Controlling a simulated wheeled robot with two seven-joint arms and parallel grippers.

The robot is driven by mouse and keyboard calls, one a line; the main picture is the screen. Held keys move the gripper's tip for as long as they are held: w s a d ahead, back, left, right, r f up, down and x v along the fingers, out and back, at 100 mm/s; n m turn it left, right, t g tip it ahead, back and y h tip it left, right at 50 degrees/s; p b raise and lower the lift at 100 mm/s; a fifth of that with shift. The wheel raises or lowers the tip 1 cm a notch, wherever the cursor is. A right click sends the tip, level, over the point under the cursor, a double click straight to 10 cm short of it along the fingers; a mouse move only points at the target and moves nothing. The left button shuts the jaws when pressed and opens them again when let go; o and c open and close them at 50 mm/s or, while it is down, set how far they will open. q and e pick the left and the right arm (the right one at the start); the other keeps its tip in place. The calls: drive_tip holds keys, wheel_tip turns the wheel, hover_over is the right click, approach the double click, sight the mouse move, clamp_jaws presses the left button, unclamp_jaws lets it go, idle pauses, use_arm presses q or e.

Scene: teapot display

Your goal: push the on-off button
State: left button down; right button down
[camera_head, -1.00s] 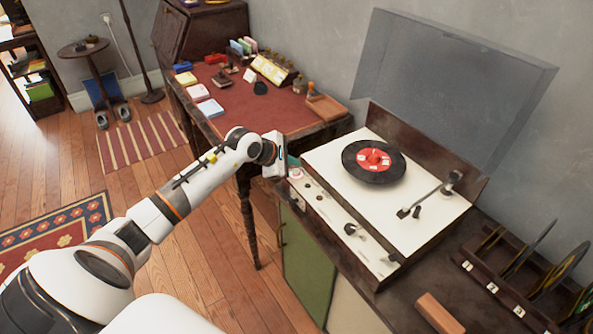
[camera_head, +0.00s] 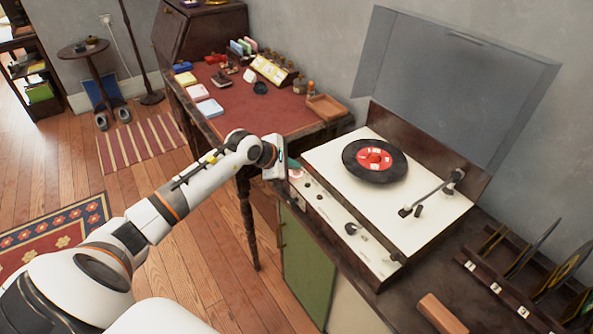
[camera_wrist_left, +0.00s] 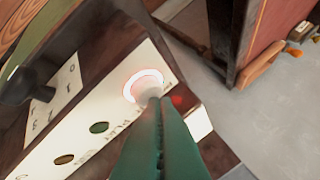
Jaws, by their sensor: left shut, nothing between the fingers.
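The record player (camera_head: 345,200) stands on the cabinet, with its control strip facing me. In the left wrist view, a round button with a bright, pinkish-white ring (camera_wrist_left: 135,86) is at the end of the white strip (camera_wrist_left: 85,150). My left gripper (camera_head: 293,164) is at the strip's far left corner in the head view. In the wrist view its green fingers (camera_wrist_left: 156,98) are shut and empty, and their tips overlap the lit button. Whether they touch it or press it in is hidden. My right gripper is out of view.
A black record with a red label (camera_head: 375,160) lies on the player, and the tonearm (camera_head: 430,197) is to its right. The clear lid (camera_head: 455,85) is raised. A desk with cards (camera_head: 265,105) is behind, and a record rack (camera_head: 515,280) is at right.

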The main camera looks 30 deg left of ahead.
use_arm(q)
drive_tip(key=shift+f, duration=0.2)
drive_tip(key=shift+r, duration=0.15)
drive_tip(key=shift+r+p, duration=0.3)
drive_tip(key=shift+r, duration=0.4)
wheel_tip(320, 180, up, 6)
drive_tip(key=p, duration=0.3)
idle(0.4)
